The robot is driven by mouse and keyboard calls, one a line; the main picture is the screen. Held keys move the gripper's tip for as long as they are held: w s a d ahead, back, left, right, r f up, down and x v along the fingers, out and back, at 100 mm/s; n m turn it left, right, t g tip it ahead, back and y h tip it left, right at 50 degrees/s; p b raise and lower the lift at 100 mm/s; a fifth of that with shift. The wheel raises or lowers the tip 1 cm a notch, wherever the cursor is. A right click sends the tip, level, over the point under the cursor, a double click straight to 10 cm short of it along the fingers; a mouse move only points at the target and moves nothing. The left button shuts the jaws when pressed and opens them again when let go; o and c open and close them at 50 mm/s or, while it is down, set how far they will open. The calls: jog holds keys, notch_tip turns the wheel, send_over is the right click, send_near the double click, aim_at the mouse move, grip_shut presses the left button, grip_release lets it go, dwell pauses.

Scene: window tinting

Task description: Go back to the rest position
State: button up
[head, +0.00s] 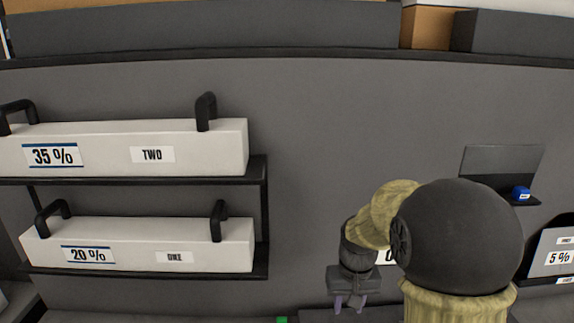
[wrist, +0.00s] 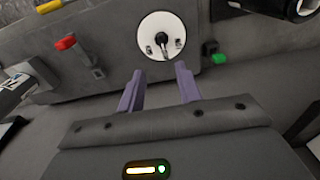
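My gripper (head: 348,304) hangs at the lower middle of the head view, pointing down, with its two purple fingers apart. In the wrist view the fingers of my gripper (wrist: 160,88) stand apart with nothing between them. Beyond the fingertips is a round white disc (wrist: 153,30) with a dark knob or lever at its centre. It appears apart from the fingers, though the exact distance cannot be told.
Two long white boxes with black handles, marked 35 % (head: 195,140) and 20 % (head: 140,232), sit on a dark rack at left. A small shelf (head: 500,168) holds a blue item (head: 521,193) at right. Red (wrist: 65,42) and green (wrist: 219,57) parts flank the disc.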

jog(key=s+f+t, duration=0.1)
jog(key=s+t, duration=0.1)
jog(key=s, duration=1)
jog(key=shift+s+f, duration=0.2)
jog(key=shift+f, duration=0.2)
